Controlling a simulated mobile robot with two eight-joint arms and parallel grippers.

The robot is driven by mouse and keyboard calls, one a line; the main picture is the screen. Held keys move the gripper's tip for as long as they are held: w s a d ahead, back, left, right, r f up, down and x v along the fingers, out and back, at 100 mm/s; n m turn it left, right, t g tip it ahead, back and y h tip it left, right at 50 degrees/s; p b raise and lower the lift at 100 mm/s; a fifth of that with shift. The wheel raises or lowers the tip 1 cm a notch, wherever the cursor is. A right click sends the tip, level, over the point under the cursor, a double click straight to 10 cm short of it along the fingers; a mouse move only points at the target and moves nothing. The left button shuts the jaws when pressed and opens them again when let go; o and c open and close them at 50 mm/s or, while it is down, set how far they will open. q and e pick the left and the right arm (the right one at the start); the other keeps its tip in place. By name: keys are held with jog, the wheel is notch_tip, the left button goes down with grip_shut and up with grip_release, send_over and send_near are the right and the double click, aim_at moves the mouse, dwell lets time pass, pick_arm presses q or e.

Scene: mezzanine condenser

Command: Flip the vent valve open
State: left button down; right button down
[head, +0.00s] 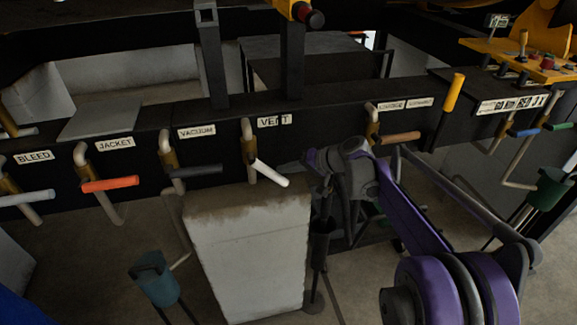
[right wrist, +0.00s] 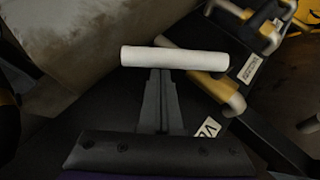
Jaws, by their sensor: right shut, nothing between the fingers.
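The vent valve has a white handle (head: 269,172) and a brass body on a bent pipe, below the VENT label (head: 273,121). The handle slants down to the right in the head view. My right gripper (head: 291,167) is just right of the handle, shut and empty. In the right wrist view, the white handle (right wrist: 175,60) lies across the tips of the shut fingers (right wrist: 160,74). I cannot tell whether they touch. The brass body (right wrist: 207,84) shows to their right. My left gripper is not in view.
Left of the vent are the grey vacuum handle (head: 195,171), the orange jacket handle (head: 110,184) and the white bleed handle (head: 27,198). A brown handle (head: 400,138) is to the right. A concrete block (head: 245,250) stands below the vent valve.

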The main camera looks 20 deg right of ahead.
aim_at(280, 180)
jog(key=a+f+m+y+b, duration=0.1)
jog(key=f+y+b, duration=0.1)
jog(key=a+f+t+y+b, duration=0.1)
jog(key=shift+a+f+m+y+b, duration=0.2)
jog(key=shift+f+m+y+b, duration=0.15)
jog(key=shift+f+m+y, duration=0.05)
jog(key=shift+a+f+m+t+y+b, duration=0.5)
jog(key=shift+a+m+y+b, duration=0.15)
jog(key=shift+a+y, duration=0.15)
jog(key=shift+w+a+f+b, duration=0.15)
jog(key=shift+a+b, duration=0.2)
jog(key=shift+a, duration=0.3)
